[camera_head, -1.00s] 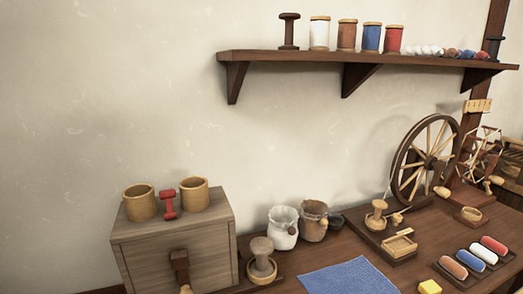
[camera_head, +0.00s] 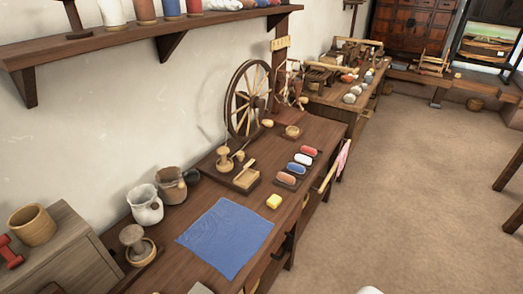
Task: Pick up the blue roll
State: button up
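A small blue roll (camera_head: 297,167) lies on the wooden table, in a row with a red roll (camera_head: 309,151), a white roll (camera_head: 303,159) and an orange-brown roll (camera_head: 286,179). They rest on dark strips or a dark tray near the table's front edge. A blue spool (camera_head: 172,7) also stands on the wall shelf, cut by the top edge.
Jugs (camera_head: 145,204) stand at the left. The floor (camera_head: 420,190) right of the table is open.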

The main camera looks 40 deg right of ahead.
aim_at(299, 169)
jog(key=i+l, duration=1.3)
jog(key=l, duration=0.2)
